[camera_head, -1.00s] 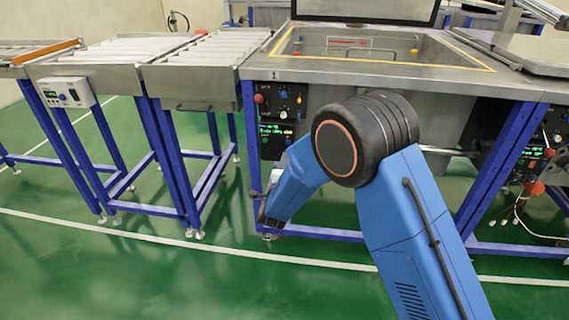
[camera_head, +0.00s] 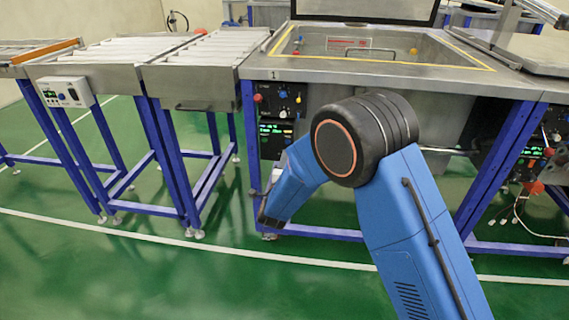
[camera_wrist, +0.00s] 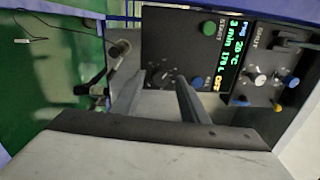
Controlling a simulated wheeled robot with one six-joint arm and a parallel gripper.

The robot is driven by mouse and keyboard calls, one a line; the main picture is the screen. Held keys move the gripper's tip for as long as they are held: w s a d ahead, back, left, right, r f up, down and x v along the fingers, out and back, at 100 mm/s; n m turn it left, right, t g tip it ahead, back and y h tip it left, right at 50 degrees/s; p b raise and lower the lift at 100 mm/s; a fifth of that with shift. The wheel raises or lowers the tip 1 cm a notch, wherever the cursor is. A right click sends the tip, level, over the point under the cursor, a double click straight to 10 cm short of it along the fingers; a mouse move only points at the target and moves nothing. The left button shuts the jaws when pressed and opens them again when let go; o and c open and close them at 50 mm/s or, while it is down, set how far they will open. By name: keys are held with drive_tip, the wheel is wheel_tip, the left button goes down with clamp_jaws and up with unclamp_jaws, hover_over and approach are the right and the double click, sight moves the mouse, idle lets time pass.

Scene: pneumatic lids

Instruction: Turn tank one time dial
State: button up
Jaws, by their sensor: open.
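In the wrist view, a dark control panel (camera_wrist: 178,30) faces me, turned on its side. A round black dial (camera_wrist: 160,74) with pale marks around it is on this panel, at the fingertips. My gripper (camera_wrist: 158,80) is open, with one finger on each side of the dial; whether the fingers touch it I cannot tell. A lit display (camera_wrist: 236,52) beside the dial reads about 20 °C and 3 min. In the head view, tank one (camera_head: 350,72) carries the label 1 and has its panel (camera_head: 282,98) at the front left. My gripper is hidden there.
More knobs (camera_wrist: 260,80) lie beyond the display. In the head view, a roller conveyor (camera_head: 205,65) stands left of the tank. Blue frame legs (camera_head: 485,170) stand to the right.

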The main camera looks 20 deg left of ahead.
drive_tip(key=v, duration=1.7)
drive_tip(key=shift+s, duration=0.2)
drive_tip(key=shift+w+d, duration=0.1)
drive_tip(key=shift+d, duration=0.05)
drive_tip(key=w+d+r+n+g, duration=0.4)
drive_tip(key=w+d+r, duration=0.5)
drive_tip(key=d+r, duration=0.15)
drive_tip(key=s+d+r+n+g, duration=0.1)
drive_tip(key=s+d+r+n, duration=0.1)
drive_tip(key=d, duration=0.5)
drive_tip(key=s+d+r+n+g, duration=0.2)
drive_tip(key=d+r, duration=0.1)
drive_tip(key=d, duration=0.4)
drive_tip(key=s+d+r+n+g, duration=0.1)
drive_tip(key=s+d+r+n, duration=0.1)
drive_tip(key=d, duration=0.5)
drive_tip(key=s+d+n+g+h, duration=0.4)
drive_tip(key=s+d+n+g, duration=0.1)
drive_tip(key=s+d, duration=2.1)
drive_tip(key=shift+s+f+n, duration=0.45)
drive_tip(key=shift+s+n, duration=0.05)
drive_tip(key=shift+s, duration=0.1)
